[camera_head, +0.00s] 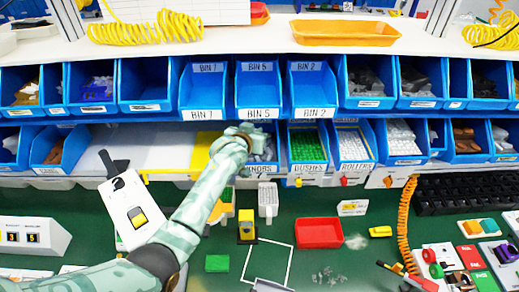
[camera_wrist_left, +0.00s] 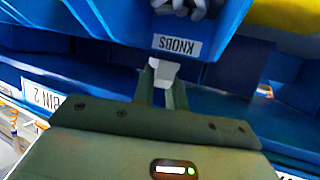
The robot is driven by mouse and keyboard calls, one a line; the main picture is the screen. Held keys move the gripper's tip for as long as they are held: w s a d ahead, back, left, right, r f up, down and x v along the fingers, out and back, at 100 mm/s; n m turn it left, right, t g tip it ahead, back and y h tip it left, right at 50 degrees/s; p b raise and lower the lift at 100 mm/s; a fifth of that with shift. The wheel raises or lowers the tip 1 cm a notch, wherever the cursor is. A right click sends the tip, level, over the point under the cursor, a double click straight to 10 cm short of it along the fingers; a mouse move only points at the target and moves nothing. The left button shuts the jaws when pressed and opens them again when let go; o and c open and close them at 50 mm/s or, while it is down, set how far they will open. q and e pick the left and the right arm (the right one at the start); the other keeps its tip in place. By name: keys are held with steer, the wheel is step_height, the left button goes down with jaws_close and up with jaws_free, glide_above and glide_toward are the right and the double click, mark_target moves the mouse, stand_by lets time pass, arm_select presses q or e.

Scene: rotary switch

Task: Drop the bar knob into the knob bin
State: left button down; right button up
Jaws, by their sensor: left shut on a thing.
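The knob bin (camera_head: 262,169) is a blue bin with a KNOBS label in the lower row of the rack. In the left wrist view the bin (camera_wrist_left: 215,40) shows its front wall and label, with several grey-white knobs inside. My left gripper (camera_head: 251,136) is up at the bin's front opening and hides part of it. In the left wrist view the gripper (camera_wrist_left: 163,84) is shut on a pale grey piece, the bar knob (camera_wrist_left: 163,70), close to the labelled wall. I cannot tell whether the knob is over the rim. My right gripper is not in view.
A green-filled bushes bin (camera_head: 307,147) and a rollers bin (camera_head: 352,147) stand to the right. Blue bins (camera_head: 258,92) hang just above. The green bench below holds a red tray (camera_head: 319,233), a white switch panel (camera_head: 134,210) and a yellow-black block (camera_head: 247,226).

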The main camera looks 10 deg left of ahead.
arm_select(q)
steer(key=shift+f, duration=0.65)
steer(key=shift+a+b, duration=0.1)
steer(key=shift+b, duration=0.2)
steer(key=shift+s, duration=0.2)
steer(key=c, duration=1.3)
jaws_free()
steer(key=shift+c, duration=0.2)
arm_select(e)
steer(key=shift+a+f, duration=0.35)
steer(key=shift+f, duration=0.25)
arm_select(q)
steer(key=shift+s+a+r, duration=0.1)
steer(key=shift+s+r, duration=0.05)
steer(key=shift+s, duration=0.3)
steer(key=p+v, duration=0.1)
steer(key=v, duration=1.4)
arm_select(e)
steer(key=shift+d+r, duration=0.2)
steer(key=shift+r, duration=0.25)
arm_select(q)
steer(key=shift+s+r, duration=0.1)
steer(key=shift+r, duration=0.05)
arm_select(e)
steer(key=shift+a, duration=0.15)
